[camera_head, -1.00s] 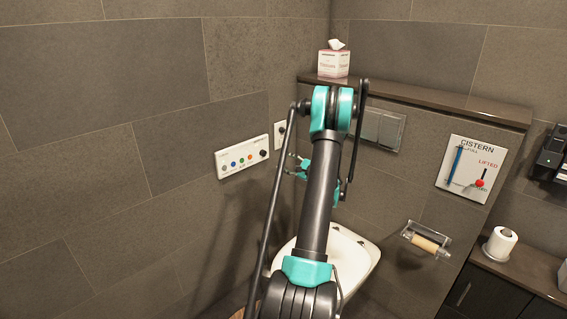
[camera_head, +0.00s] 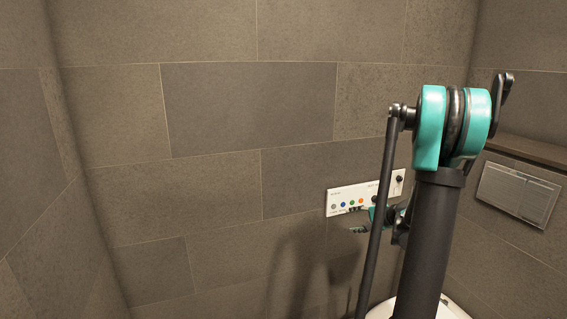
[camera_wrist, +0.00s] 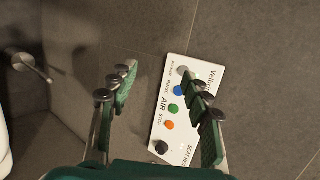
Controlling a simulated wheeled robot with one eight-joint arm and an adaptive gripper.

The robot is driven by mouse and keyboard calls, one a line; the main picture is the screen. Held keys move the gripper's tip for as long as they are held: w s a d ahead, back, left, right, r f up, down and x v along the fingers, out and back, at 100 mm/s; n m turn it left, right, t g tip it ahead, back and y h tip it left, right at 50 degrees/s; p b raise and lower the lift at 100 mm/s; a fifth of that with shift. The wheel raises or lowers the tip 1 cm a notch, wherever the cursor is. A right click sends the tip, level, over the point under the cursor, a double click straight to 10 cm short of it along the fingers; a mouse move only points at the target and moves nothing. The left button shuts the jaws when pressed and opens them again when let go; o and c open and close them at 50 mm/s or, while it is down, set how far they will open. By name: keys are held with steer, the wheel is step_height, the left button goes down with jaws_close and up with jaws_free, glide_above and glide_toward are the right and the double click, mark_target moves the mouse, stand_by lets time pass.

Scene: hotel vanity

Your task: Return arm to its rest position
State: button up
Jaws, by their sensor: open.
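My gripper (camera_wrist: 160,100) is open and empty in the wrist view, its two green-padded fingers spread apart. A white control panel (camera_wrist: 159,124) with coloured buttons and dark knobs lies behind the fingers; the right finger overlaps part of it. In the head view, my gripper (camera_head: 366,222) is small and partly hidden by my arm, in front of the lower part of the same white panel (camera_head: 345,193) on the tiled wall. I cannot tell whether any finger touches the panel.
A grey flush plate (camera_head: 518,194) is on the wall at the right, below a dark ledge (camera_head: 530,150). The white toilet (camera_head: 452,310) shows at the bottom, partly behind my arm. A metal wall fitting (camera_wrist: 25,63) is at left in the wrist view.

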steer(key=s+a+f+n+g+h, duration=0.1)
steer(key=s+a+n+g, duration=0.2)
steer(key=s, duration=0.5)
steer(key=s+a+n+g+h, duration=0.1)
steer(key=s+a+n, duration=0.3)
steer(key=s+a, duration=0.25)
steer(key=s+f+n+h, duration=0.2)
steer(key=s+n, duration=0.1)
steer(key=s, duration=0.5)
steer(key=s+d+f+n+g+h, duration=0.1)
steer(key=s+f+n+h, duration=0.1)
steer(key=s, duration=0.7)
steer(key=shift+d+f+n, duration=0.2)
steer(key=shift+n, duration=0.3)
